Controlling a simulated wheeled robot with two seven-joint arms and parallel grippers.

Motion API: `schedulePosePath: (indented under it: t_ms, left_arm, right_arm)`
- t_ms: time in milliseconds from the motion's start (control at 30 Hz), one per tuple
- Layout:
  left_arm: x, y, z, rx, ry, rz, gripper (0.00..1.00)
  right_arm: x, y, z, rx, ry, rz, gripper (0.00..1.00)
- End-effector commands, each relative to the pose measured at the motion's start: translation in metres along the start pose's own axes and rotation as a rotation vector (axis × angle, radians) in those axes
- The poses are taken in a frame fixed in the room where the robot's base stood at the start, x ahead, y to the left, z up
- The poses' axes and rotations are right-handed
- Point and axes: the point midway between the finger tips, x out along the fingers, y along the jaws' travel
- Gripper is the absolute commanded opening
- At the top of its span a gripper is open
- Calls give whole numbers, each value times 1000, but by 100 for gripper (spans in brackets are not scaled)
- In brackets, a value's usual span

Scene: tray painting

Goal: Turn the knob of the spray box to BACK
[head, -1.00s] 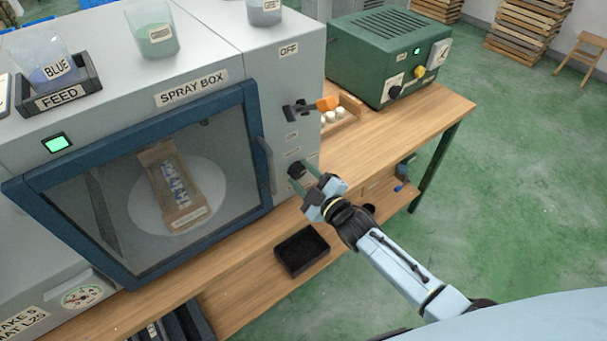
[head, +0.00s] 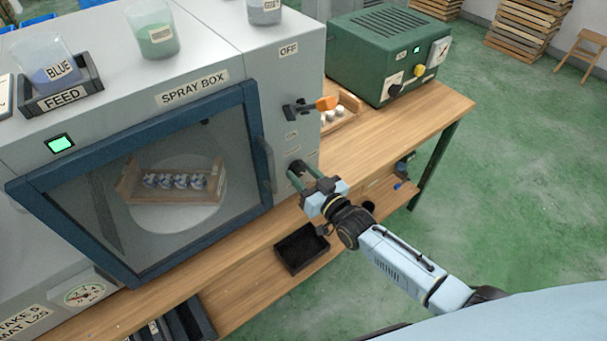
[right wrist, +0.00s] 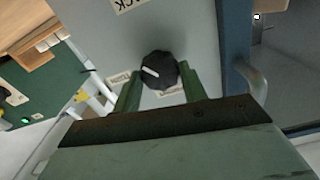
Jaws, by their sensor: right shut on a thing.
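The spray box (head: 235,60) stands on the bench with a dark blue framed window. In the right wrist view the line points left and slightly up, toward a small label at the left, not straight at the label ending in CK (right wrist: 130,4) at the top. My right gripper (head: 297,171) is shut on the knob; its green fingers (right wrist: 160,88) stand on either side of it. In the head view the gripper mostly hides the knob. My left gripper is not in view.
A tray (head: 130,182) with patterned pieces lies on a round plate behind the window. An orange-tipped lever (head: 326,103) sits above the knob. A green machine (head: 365,55) stands at the right. A black bin (head: 290,258) is below the gripper.

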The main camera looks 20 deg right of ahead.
Motion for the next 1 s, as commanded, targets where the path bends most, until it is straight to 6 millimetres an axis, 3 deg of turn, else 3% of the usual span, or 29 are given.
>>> schedulePosePath:
  t_ms: [500, 1000]
  left_arm:
    - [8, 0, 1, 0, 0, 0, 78]
    - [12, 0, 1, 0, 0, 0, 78]
  right_arm:
    - [0, 1, 1, 455, -1, 0, 19]
    - [0, 0, 1, 658, -2, 0, 19]
